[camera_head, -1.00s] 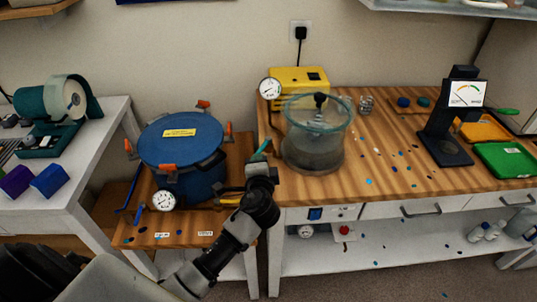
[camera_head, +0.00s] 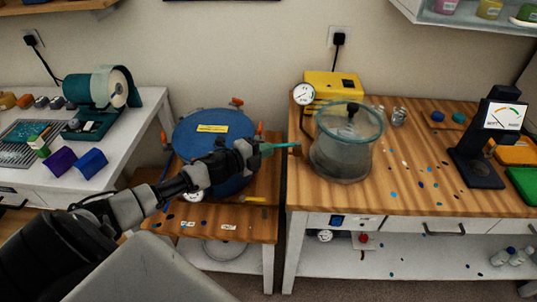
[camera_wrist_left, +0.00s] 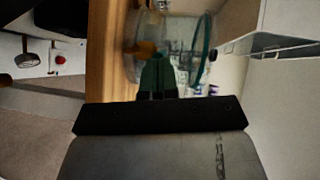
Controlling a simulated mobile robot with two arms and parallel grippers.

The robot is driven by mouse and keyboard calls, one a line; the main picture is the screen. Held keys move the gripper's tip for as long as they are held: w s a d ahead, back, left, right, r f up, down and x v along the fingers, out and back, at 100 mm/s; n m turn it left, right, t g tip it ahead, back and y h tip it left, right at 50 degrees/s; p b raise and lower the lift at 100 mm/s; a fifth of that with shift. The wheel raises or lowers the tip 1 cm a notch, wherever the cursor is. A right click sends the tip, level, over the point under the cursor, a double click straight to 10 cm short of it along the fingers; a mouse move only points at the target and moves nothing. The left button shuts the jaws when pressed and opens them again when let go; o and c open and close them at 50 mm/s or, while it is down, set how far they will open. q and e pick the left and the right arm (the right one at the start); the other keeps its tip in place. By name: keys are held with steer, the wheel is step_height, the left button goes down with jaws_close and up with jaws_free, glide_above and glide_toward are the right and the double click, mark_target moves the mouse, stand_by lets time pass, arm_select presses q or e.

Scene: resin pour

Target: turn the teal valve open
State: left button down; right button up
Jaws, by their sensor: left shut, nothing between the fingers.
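My left gripper (camera_head: 272,149) reaches in front of the blue pot toward the gap beside the glass chamber. It is shut and empty. A narrow teal shape runs right from its dark body to a small brown-orange fitting (camera_head: 297,149) at the bench's left edge. I cannot separate the teal valve from my fingers there. In the left wrist view, my dark green fingers (camera_wrist_left: 157,73) are together, and an orange fitting (camera_wrist_left: 145,48) shows close beyond them. I cannot tell whether they touch it. My right gripper is not in view.
The glass chamber (camera_head: 342,157) with a teal rim stands on the wooden bench (camera_head: 400,190). A yellow box (camera_head: 333,88) and a dial gauge (camera_head: 304,94) stand behind it. The blue pot (camera_head: 198,128) sits left on a lower stand. A black meter stand (camera_head: 478,160) is at right.

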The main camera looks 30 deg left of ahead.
arm_select(q)
steer(key=shift+w+a, duration=0.35)
steer(key=shift+w, duration=0.1)
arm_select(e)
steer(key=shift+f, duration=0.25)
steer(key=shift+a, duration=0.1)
